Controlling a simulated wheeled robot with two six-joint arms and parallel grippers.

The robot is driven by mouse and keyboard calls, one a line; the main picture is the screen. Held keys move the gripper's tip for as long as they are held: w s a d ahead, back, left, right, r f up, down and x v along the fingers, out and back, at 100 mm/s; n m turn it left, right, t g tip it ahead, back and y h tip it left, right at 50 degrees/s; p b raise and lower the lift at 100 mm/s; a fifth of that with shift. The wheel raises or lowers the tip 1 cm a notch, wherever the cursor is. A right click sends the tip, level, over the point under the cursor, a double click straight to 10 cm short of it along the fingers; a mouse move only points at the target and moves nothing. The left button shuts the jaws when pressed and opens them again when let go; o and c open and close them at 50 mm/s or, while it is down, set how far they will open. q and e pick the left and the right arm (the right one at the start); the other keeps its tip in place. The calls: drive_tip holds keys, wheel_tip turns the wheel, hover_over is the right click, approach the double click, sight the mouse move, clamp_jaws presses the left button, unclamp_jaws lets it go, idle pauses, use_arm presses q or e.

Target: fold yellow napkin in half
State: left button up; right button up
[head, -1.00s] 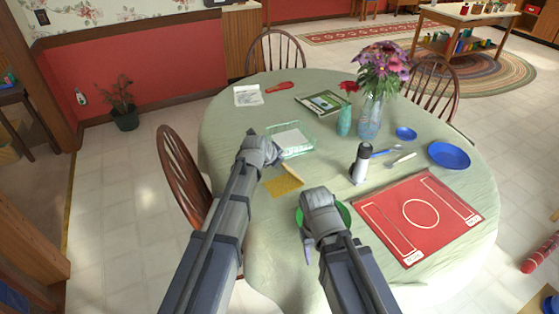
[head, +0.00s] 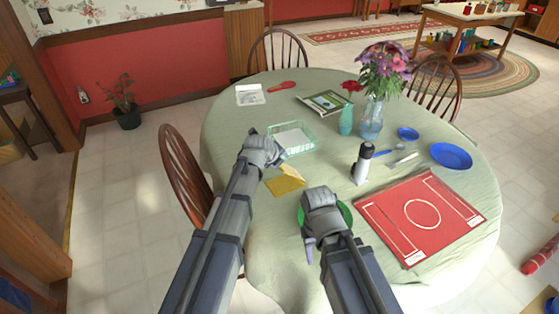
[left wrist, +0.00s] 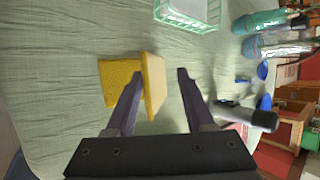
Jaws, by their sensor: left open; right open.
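The yellow napkin (head: 287,187) lies on the table just below my left gripper (head: 277,156) in the head view. In the left wrist view, one part of the napkin (left wrist: 112,84) lies flat and a flap stands up along its right side. My left gripper (left wrist: 161,74) is open there, with the flap between its fingers, close to the left finger. I cannot tell whether they touch. My right gripper (head: 310,245) is open in front of a green plate (head: 346,214), partly hiding it, to the right of the napkin.
A clear green-tinted tray (head: 292,137) stands just beyond the napkin. A white-and-black bottle (head: 361,166) and a red mat (head: 423,204) are to the right. Flower vases (head: 370,119) stand farther back. The cloth left of the napkin is clear.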

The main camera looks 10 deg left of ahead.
use_arm(q)
drive_tip(key=p+v, duration=0.5)
drive_tip(key=v, duration=0.2)
drive_tip(key=shift+s+r+p, duration=0.25)
drive_tip(key=shift+p, duration=0.15)
drive_tip(key=shift+a, duration=0.1)
drive_tip(key=shift+s, duration=0.1)
drive_tip(key=s+d+f+n+g+y, duration=0.1)
drive_tip(key=s+n+g, duration=0.3)
drive_tip(key=s+n, duration=0.7)
drive_tip(key=s+d+f+n+g+y, duration=0.2)
drive_tip(key=s+f+n+g, duration=0.2)
drive_tip(key=s+n, duration=0.8)
drive_tip(key=s, duration=0.3)
drive_tip(key=shift+s+d+n+y, duration=0.25)
drive_tip(key=shift+s+n+y, duration=0.05)
drive_tip(key=shift+s+y, duration=0.1)
drive_tip(key=shift+w, duration=0.1)
idle(0.8)
